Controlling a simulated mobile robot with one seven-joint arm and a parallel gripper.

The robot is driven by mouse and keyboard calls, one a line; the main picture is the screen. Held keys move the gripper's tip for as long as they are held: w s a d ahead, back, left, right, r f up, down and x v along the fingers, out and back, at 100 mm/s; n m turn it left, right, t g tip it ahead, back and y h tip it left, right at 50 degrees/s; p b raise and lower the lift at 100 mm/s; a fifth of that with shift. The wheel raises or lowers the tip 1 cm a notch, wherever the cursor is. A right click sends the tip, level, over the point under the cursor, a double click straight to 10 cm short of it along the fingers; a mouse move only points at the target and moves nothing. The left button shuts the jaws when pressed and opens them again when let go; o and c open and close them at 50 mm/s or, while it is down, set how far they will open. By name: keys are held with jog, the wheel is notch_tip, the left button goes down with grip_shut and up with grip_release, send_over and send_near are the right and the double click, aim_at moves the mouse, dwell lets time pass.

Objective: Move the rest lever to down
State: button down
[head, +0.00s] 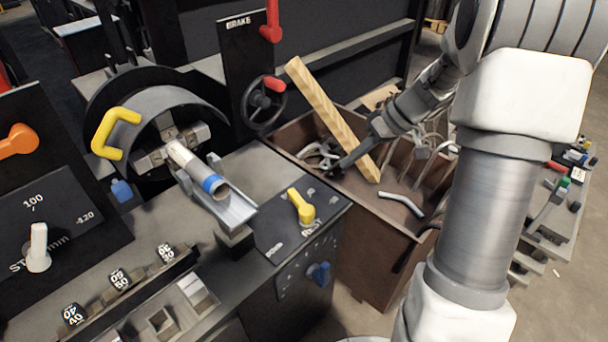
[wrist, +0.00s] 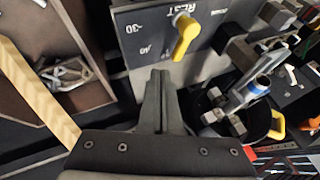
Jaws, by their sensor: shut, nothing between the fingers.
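The rest lever is a yellow handle (head: 301,206) on a dark panel marked REST, at the right end of the machine bench. It points away from the REST lettering, toward the back of the bench. In the wrist view the yellow lever (wrist: 184,36) is just above and right of my fingertips. My gripper (head: 338,170) is over the brown bin, right of and behind the lever, with a visible gap. In the wrist view my gripper's fingers (wrist: 161,73) are together, with nothing between them and apart from the lever.
A wooden beam (head: 332,118) leans in the brown bin (head: 365,247) beside my gripper. A silver pipe (head: 190,163) lies in a support left of the lever. A blue knob (head: 319,273) sits on the panel front. The brake panel (head: 243,75) stands behind.

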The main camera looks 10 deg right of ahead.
aim_at(300, 207)
jog(key=b+x, duration=0.1)
jog(key=x, duration=0.3)
jog(key=b+x, duration=0.1)
jog(key=x, duration=0.2)
jog(key=d+b+x, duration=0.1)
jog(key=x, duration=0.3)
jog(key=shift+w+a+f, duration=0.15)
jog(key=shift+w+f, duration=0.1)
jog(key=shift+f, duration=0.3)
jog(key=shift+s+a+r+b, duration=0.1)
jog(key=shift+s+a+b, duration=0.1)
jog(key=shift+a, duration=0.35)
jog(key=shift+s+a+r+b, duration=0.15)
jog(key=shift+s+a, duration=0.1)
jog(key=shift+a, duration=0.3)
jog(key=shift+s+a, duration=0.2)
jog(key=shift+a, duration=0.35)
jog(key=shift+a, duration=0.1)
